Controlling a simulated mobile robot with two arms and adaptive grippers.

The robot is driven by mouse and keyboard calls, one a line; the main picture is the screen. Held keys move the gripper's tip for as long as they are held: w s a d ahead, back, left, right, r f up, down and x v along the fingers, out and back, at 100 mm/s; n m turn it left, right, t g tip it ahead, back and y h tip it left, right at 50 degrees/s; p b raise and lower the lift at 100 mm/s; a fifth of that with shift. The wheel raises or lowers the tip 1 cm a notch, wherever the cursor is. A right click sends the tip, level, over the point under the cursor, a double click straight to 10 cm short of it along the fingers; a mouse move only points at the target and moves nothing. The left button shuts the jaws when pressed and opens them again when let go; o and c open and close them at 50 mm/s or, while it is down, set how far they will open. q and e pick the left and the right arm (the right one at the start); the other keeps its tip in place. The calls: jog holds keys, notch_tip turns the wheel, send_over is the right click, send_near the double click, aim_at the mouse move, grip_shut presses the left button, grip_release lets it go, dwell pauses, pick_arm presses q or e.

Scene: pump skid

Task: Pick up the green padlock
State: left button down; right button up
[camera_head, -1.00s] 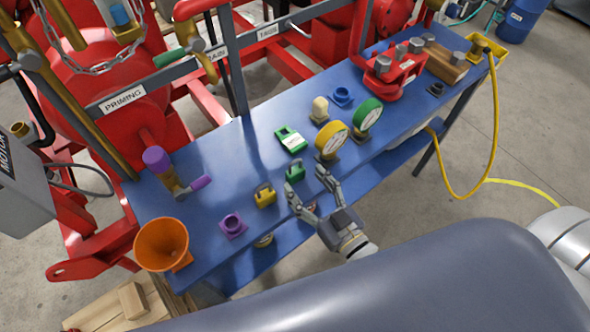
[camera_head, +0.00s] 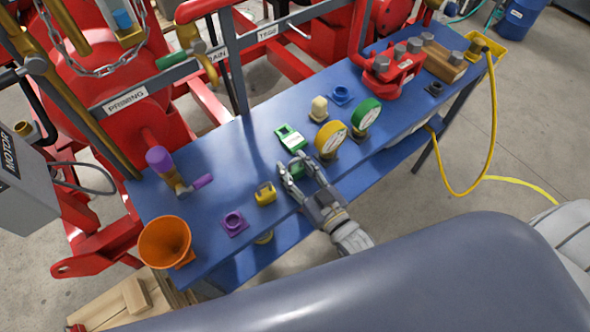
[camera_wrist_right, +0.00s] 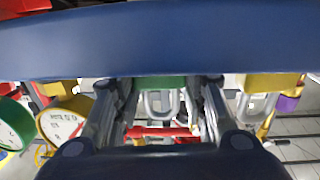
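The green padlock (camera_head: 297,171) stands on the blue bench, partly hidden by my right gripper (camera_head: 291,163). The two fingers of that gripper are spread, one on each side of the padlock. In the right wrist view, the padlock's green body (camera_wrist_right: 160,82) and grey shackle show between the two fingers (camera_wrist_right: 160,108), with the fingers apart. Whether either finger touches the padlock I cannot tell. My left gripper is not in view.
A yellow padlock (camera_head: 265,194) stands to the left on the bench (camera_head: 225,160). A green tag (camera_head: 290,138) lies just behind the gripper. A yellow gauge (camera_head: 330,139) and a green gauge (camera_head: 366,113) stand to the right. An orange funnel (camera_head: 165,243) is at the near left end.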

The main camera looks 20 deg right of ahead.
jog(key=shift+r, duration=0.1)
notch_tip(320, 180, up, 10)
jog(key=shift+f, duration=0.1)
dwell(0.7)
dwell(0.6)
